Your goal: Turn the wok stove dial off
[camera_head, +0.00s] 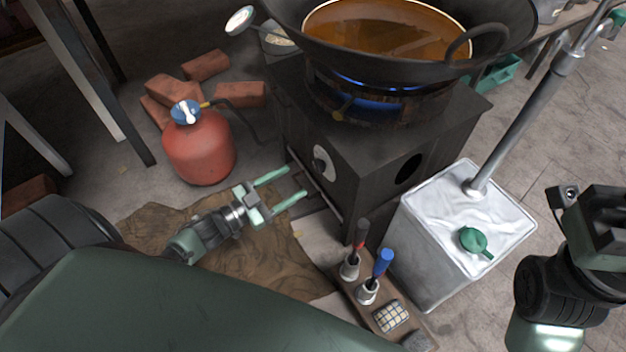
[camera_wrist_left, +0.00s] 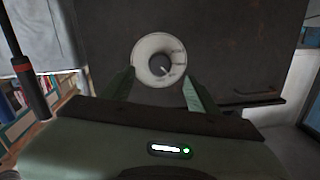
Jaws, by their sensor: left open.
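The wok stove (camera_head: 375,150) is a dark box with a blue flame burning under the wok (camera_head: 480,68), which holds brown liquid. Its round, pale dial (camera_head: 324,162) is on the front left face. In the left wrist view the dial (camera_wrist_left: 159,60) is ahead, just beyond and between the fingertips. My left gripper (camera_head: 296,182) is open and empty, its fingers pointing at the stove face, a little short of the dial. It also shows in the left wrist view (camera_wrist_left: 160,88). My right arm shows at the right edge; its fingers are not visible.
A red gas cylinder (camera_head: 199,150) with a hose stands left of the stove, near loose bricks (camera_head: 172,90). A white metal can (camera_head: 435,245) stands right of the stove. A wooden rack (camera_head: 385,318) with red- and blue-handled tools sits in front. A brown cloth (camera_head: 275,262) lies on the floor.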

